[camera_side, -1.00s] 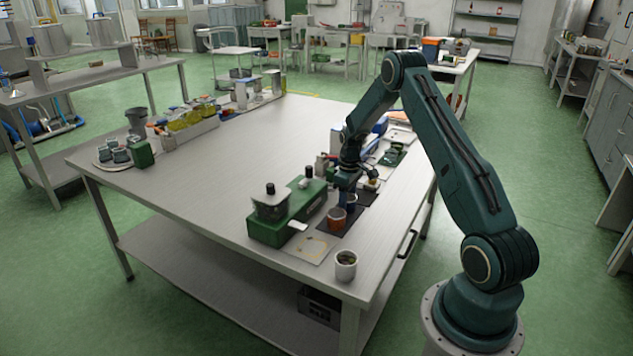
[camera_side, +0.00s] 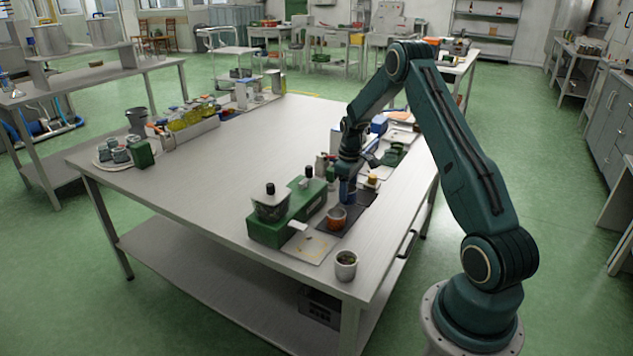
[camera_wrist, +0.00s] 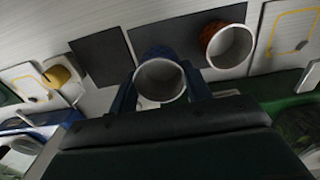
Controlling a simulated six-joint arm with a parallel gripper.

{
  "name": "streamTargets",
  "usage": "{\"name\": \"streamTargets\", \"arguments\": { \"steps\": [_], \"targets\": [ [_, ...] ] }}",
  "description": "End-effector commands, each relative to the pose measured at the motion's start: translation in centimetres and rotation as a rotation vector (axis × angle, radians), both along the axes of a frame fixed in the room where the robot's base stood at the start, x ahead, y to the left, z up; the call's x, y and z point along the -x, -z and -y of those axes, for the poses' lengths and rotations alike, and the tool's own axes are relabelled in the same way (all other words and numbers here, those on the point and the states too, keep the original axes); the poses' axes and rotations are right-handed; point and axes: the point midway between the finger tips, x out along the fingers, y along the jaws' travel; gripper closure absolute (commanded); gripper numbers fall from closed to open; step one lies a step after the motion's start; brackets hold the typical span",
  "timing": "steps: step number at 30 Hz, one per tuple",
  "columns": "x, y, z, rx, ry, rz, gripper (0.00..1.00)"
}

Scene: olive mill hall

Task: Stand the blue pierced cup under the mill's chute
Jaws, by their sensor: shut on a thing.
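The blue cup (camera_side: 347,190) is in my gripper (camera_side: 347,178), upright, above the dark mats on the right part of the table. In the wrist view the cup's pale round rim and inside (camera_wrist: 160,82) show between the two fingers (camera_wrist: 160,92). Any holes in its wall are too small to tell. The green mill (camera_side: 275,229) with its dark hopper stands to the left and nearer the camera. Its pale chute (camera_side: 298,226) juts out over a light plate with a yellow outline (camera_side: 309,248). The plate holds no cup.
An orange-brown cup (camera_side: 336,217) stands on a dark mat between the held cup and the plate. A small yellow thing (camera_side: 373,180) is behind my gripper. The table's middle is clear.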

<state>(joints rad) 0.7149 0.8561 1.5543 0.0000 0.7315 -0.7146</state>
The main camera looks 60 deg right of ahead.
Motion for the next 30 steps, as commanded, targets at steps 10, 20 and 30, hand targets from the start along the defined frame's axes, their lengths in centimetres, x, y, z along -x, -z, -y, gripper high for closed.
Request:
{"name": "streamTargets", "arguments": {
  "steps": [10, 20, 30],
  "targets": [
    [-0.1, -2.5, 0.0, 0.002, 0.0, 0.002, 0.66],
    [0.0, -3.3, 0.0, 0.0, 0.0, 0.0, 0.66],
    [-0.1, -3.2, -0.7, 0.0, -0.007, 0.0, 0.66]
  ]
}}
